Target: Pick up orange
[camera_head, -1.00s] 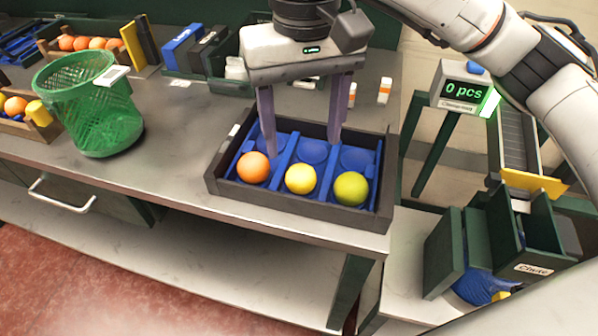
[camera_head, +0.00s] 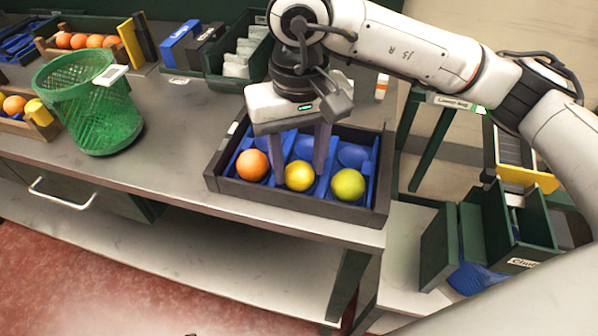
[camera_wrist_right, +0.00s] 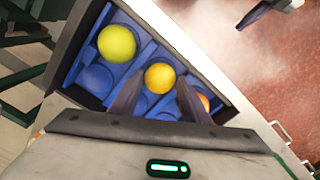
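A dark tray (camera_head: 290,205) with blue compartments holds three fruits in its front row. The orange one (camera_head: 252,165) is at left, a yellow-orange one (camera_head: 299,177) in the middle and a yellow-green one (camera_head: 348,184) at right. My right gripper (camera_head: 300,170) is open over the middle fruit, one finger to each side. In the right wrist view the middle fruit (camera_wrist_right: 160,77) shows between the fingertips; contact cannot be told. There the orange one (camera_wrist_right: 203,102) is partly hidden by a finger. A dark finger of my left gripper (camera_wrist_right: 254,13) shows at the top right.
A green mesh basket (camera_head: 90,105) stands left of the tray, and crates of oranges (camera_head: 85,42) lie farther left. Binders (camera_head: 180,42) and a dark bin (camera_head: 235,60) stand behind. Green chute boxes (camera_head: 515,235) are at right. The table between basket and tray is clear.

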